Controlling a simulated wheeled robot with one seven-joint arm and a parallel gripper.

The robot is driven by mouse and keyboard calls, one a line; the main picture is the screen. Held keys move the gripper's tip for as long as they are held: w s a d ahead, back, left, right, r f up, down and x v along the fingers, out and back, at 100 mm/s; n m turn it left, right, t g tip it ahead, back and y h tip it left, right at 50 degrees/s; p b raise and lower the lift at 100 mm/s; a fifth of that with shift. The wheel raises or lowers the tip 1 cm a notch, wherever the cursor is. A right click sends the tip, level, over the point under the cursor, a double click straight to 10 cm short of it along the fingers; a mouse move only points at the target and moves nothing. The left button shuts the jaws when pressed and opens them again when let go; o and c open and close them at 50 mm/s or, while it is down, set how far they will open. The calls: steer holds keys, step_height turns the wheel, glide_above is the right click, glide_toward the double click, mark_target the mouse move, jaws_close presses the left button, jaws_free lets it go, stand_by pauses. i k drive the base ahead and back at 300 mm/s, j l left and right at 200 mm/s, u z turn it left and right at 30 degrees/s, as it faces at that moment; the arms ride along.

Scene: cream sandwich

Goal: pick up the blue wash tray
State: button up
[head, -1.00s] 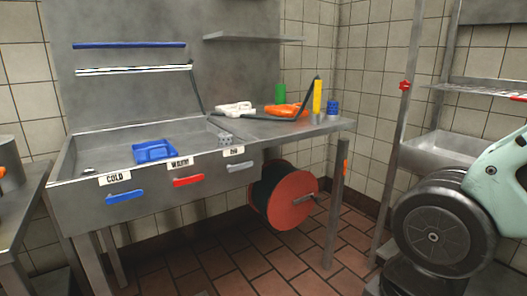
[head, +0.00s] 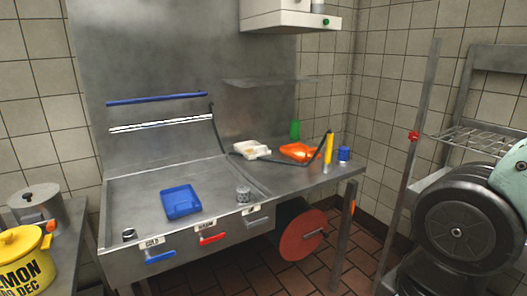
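The blue wash tray (head: 181,202) lies inside the steel sink basin (head: 130,190), near its middle. It looks like a shallow, square, open tray. The basin's front edge carries labels and blue, red and grey handles. A small round metal piece stands near the basin's front left corner, and a grey perforated cylinder (head: 243,194) stands to the right of the tray. My gripper is not in view.
On the steel counter right of the basin are a white tray (head: 250,150), an orange tray (head: 298,151), a green cylinder (head: 295,130), a yellow bottle (head: 329,148) and a blue cup (head: 344,154). A red hose reel (head: 303,235) hangs below. A yellow pot (head: 24,262) stands at left.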

mark_target(179, 197)
steer(key=i+u, duration=0.1)
steer(key=u, duration=0.95)
steer(key=i+l+u, duration=0.5)
steer(key=u, duration=0.25)
steer(key=i+l+u, duration=0.15)
steer(key=l+u, duration=0.2)
steer(key=i+l, duration=0.15)
steer(key=l, duration=0.2)
steer(key=i+l+u, duration=0.1)
steer(key=l, duration=0.3)
steer(key=i+l, duration=0.1)
steer(key=l, duration=0.3)
